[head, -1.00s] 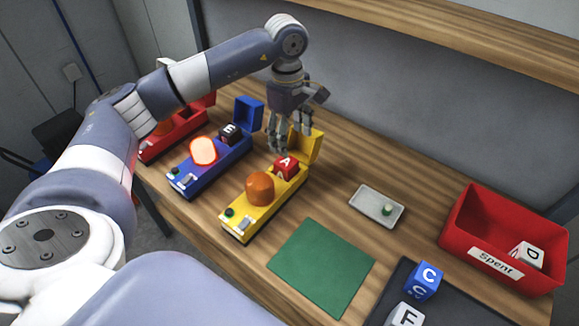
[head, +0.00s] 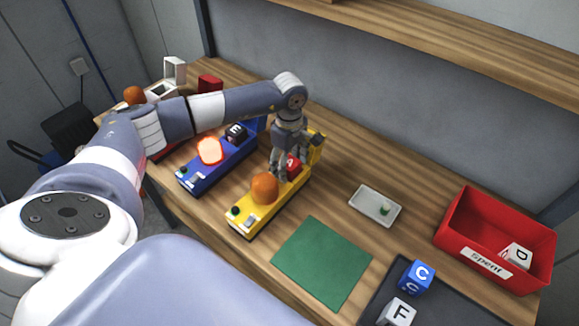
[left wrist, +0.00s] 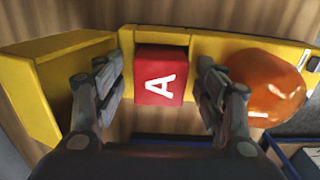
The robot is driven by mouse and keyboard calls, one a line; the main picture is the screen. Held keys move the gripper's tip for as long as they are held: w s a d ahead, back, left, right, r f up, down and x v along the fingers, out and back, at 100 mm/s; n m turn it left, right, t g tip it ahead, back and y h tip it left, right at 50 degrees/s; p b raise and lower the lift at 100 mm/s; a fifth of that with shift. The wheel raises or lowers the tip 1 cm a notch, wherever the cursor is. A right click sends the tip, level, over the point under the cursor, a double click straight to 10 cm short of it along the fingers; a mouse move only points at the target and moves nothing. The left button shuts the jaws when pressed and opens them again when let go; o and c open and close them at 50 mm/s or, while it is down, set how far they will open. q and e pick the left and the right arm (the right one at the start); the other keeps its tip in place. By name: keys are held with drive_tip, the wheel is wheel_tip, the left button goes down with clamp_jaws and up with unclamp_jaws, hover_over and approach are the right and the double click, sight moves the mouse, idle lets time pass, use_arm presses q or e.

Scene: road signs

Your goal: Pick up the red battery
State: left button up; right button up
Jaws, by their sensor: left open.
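The red battery (head: 293,166) is a red cube with a white letter A. It sits in the yellow sign box (head: 246,226), between the orange dome lamp (head: 264,189) and the raised yellow lid. My left gripper (head: 283,172) is open over the battery. In the left wrist view the red battery (left wrist: 160,76) lies between the two spread fingers of the left gripper (left wrist: 162,82), with a gap on each side. The orange lamp (left wrist: 266,84) is close beside the right-hand finger there. My right gripper does not show in either view.
A blue box (head: 196,182) with a glowing lamp and a dark E cube (head: 236,132) stands to the left. A green mat (head: 322,262), a small tray (head: 362,206) and a red Spent bin (head: 463,250) with a D cube lie to the right.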

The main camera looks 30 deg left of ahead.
use_arm(q)
drive_tip(key=shift+f, duration=0.15)
drive_tip(key=shift+c, duration=0.6)
drive_tip(key=c, duration=1.4)
drive_tip(key=shift+r, duration=0.3)
wheel_tip(320, 180, up, 8)
drive_tip(key=b, duration=0.3)
drive_tip(key=shift+r+b, duration=0.15)
drive_tip(key=shift+b, duration=0.2)
drive_tip(key=shift+r, duration=0.65)
